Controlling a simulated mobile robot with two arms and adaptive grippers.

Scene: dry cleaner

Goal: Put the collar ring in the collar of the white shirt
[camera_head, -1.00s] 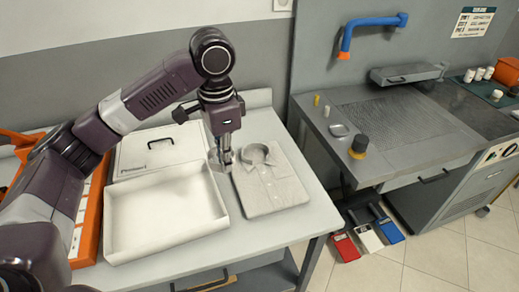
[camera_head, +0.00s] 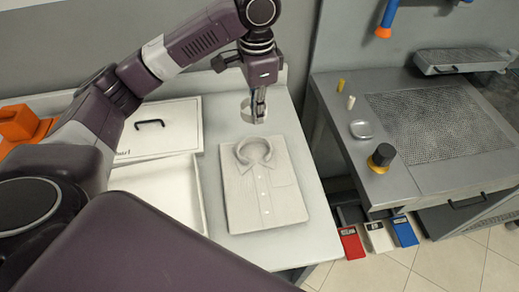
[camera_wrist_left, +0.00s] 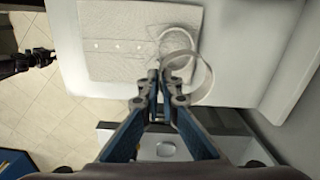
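The folded white shirt (camera_head: 268,200) lies flat on the light table, its collar (camera_head: 258,155) standing up in a round shape towards the wall. My left gripper (camera_head: 258,118) is just beyond the collar, above the table. It is shut on the pale collar ring (camera_head: 246,112), apart from the shirt in the head view. In the left wrist view the closed fingertips (camera_wrist_left: 158,84) grip one side of the ring (camera_wrist_left: 206,78), which overlaps the collar (camera_wrist_left: 172,36) in the picture. A dark part at that view's left edge (camera_wrist_left: 28,60) may be my right gripper; its fingers are unclear.
An open white box (camera_head: 203,195) and its lid (camera_head: 160,128) with a black handle lie left of the shirt. A grey workbench (camera_head: 345,150) with a black-and-yellow knob stands right, across a gap. The table's right strip is clear.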

